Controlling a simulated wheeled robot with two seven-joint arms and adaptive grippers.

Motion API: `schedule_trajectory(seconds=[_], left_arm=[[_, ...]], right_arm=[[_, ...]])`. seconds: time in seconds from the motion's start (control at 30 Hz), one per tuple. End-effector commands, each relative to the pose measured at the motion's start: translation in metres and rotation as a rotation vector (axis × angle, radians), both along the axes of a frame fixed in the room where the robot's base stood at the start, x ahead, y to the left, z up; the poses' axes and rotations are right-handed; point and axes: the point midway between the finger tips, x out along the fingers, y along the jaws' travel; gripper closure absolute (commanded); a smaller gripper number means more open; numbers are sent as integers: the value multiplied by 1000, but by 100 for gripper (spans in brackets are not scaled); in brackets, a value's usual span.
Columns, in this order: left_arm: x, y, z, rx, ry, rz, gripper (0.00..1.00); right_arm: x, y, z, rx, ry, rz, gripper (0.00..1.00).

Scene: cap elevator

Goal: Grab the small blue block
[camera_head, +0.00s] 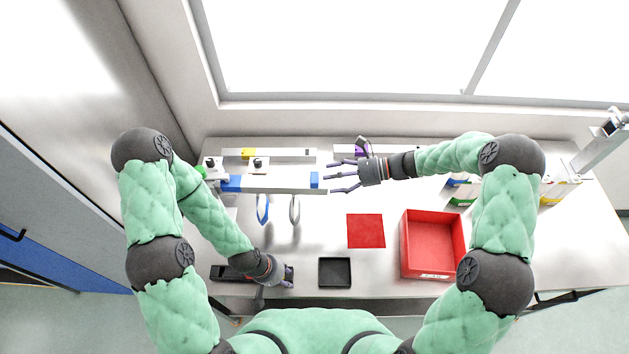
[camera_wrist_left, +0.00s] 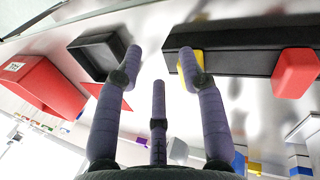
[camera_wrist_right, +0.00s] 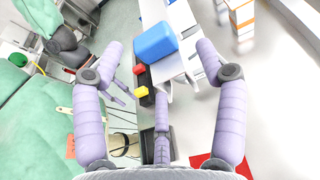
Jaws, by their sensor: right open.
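The small blue block (camera_head: 314,180) sits at the right end of a white rail (camera_head: 275,184) in the head view. My right gripper (camera_head: 338,177) is open and empty just right of it, with its fingers pointing left. In the right wrist view the blue block (camera_wrist_right: 155,42) appears beyond and between the spread fingers (camera_wrist_right: 160,60), apart from them. My left gripper (camera_head: 288,275) is low at the table's front edge. Its fingers are spread with nothing between them in the left wrist view (camera_wrist_left: 160,58).
A red mat (camera_head: 366,231), a black tray (camera_head: 335,272) and a red bin (camera_head: 433,246) lie on the table. A black holder (camera_wrist_left: 240,52) with yellow (camera_wrist_left: 188,66) and red (camera_wrist_left: 295,72) blocks is near my left gripper. A second white rail with a yellow block (camera_head: 248,153) lies behind.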

Motion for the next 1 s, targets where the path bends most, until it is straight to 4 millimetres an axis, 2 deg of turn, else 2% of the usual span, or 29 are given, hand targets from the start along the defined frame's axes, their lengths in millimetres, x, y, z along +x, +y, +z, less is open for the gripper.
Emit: schedule_trajectory(seconds=[0.23,0.5,0.6,0.67,1.0], left_arm=[[0,0,-7,0,0,0,60],[0,0,-6,0,0,0,60],[0,0,-6,0,0,0,60],[0,0,-6,0,0,0,60],[0,0,-6,0,0,0,60]], right_arm=[[-3,33,-13,0,1,3,27],[-2,37,-13,0,0,1,27],[-2,37,-13,-1,0,1,56],[-2,37,-13,-1,0,1,70],[-2,37,-12,0,0,1,71]])
